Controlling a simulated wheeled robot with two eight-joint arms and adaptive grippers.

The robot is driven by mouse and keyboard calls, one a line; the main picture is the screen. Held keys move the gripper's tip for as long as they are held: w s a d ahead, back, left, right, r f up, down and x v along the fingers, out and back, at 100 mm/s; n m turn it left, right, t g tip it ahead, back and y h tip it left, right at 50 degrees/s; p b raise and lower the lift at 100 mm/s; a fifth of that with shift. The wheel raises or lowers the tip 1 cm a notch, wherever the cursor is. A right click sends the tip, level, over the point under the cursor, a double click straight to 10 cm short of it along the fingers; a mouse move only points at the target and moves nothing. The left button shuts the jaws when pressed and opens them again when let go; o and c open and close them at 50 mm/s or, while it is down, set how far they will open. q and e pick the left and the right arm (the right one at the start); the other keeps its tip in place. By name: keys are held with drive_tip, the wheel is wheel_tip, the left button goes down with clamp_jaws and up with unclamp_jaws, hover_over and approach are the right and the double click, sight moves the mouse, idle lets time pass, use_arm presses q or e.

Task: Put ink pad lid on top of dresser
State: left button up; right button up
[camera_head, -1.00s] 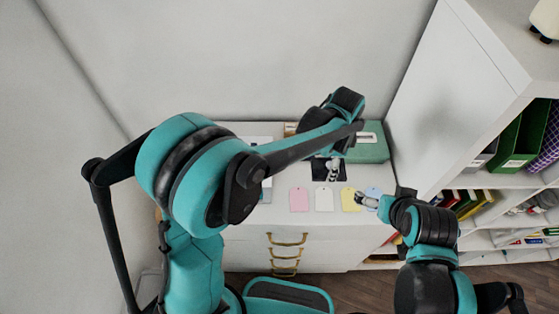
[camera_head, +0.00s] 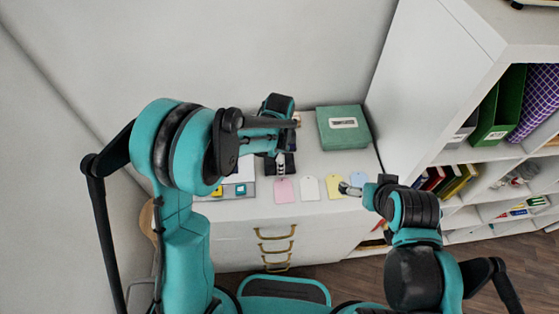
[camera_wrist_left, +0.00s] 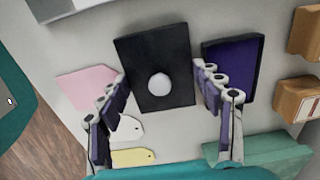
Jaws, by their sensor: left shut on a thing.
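The ink pad lid is a black square plate with a round white knob (camera_wrist_left: 158,84), between the fingers of my left gripper (camera_wrist_left: 161,75) in the left wrist view. The fingertips touch its opposite edges. An open ink pad with a purple surface (camera_wrist_left: 232,68) lies beside it. In the head view my left gripper (camera_head: 280,165) is over the white dresser top (camera_head: 340,208), behind the pink tag, with the dark lid (camera_head: 290,163) partly hidden by it. I cannot tell how high the lid is. My right gripper (camera_head: 348,188) is near the yellow and blue tags; its jaw opening is unclear.
Pink (camera_head: 284,190), white (camera_head: 309,188), yellow (camera_head: 334,186) and blue tags lie along the dresser front. A green box (camera_head: 343,127) stands at the back right. Wooden blocks (camera_wrist_left: 298,99) lie beyond the ink pad. A white shelf unit (camera_head: 435,90) bounds the right.

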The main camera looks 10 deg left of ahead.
use_arm(q)
drive_tip(key=o, duration=1)
drive_tip(key=shift+f, duration=0.1)
drive_tip(key=shift+r, duration=0.4)
wheel_tip(320, 180, up, 11)
drive_tip(key=p, duration=0.3)
drive_tip(key=s+a+r+n+t, duration=0.2)
drive_tip(key=s+a+n, duration=0.2)
drive_tip(key=s+n, duration=0.1)
drive_tip(key=s+a+r+n+t, duration=0.2)
drive_tip(key=s+a+r+n, duration=0.1)
drive_tip(key=s+a+n, duration=0.1)
drive_tip(key=s+a+r+n+t, duration=0.2)
drive_tip(key=s+a+n+t, duration=0.1)
drive_tip(key=s+n, duration=0.3)
drive_tip(key=shift+s+a+r+n, duration=0.15)
drive_tip(key=shift+s+a+n, duration=0.3)
drive_tip(key=shift+s, duration=0.35)
